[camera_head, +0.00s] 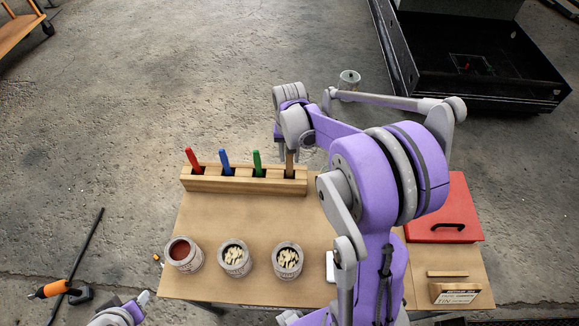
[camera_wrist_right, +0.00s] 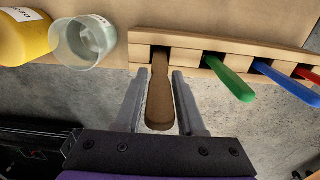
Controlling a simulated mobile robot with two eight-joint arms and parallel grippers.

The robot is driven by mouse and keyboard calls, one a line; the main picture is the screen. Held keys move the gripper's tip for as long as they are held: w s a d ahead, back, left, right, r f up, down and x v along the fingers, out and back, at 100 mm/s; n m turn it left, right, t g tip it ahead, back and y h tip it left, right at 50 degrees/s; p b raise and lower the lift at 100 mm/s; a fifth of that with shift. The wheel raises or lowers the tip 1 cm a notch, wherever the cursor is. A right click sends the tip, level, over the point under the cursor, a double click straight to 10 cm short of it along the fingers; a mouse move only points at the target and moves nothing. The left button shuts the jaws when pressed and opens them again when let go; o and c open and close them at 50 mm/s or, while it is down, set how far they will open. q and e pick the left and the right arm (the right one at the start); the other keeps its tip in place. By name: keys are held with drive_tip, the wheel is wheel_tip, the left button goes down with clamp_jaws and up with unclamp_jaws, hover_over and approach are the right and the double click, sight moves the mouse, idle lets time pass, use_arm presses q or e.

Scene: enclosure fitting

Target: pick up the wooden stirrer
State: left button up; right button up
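The wooden stirrer (camera_head: 290,163) stands upright in the rightmost slot of the wooden rack (camera_head: 240,184). In the right wrist view the brown stirrer (camera_wrist_right: 160,95) points toward the camera, its lower end in the rack slot. My right gripper (camera_wrist_right: 157,78) is open, with one finger on each side of the stirrer and a visible gap at each side. In the head view my right gripper (camera_head: 292,142) is partly hidden by its own arm.
Red, blue and green handles (camera_head: 224,160) stand in the other slots. Three tins (camera_head: 235,259) stand in front of the rack. A red box (camera_head: 445,208) is at right. A clear cup (camera_wrist_right: 85,41) and yellow container (camera_wrist_right: 22,36) show in the wrist view.

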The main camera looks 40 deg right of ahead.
clamp_jaws()
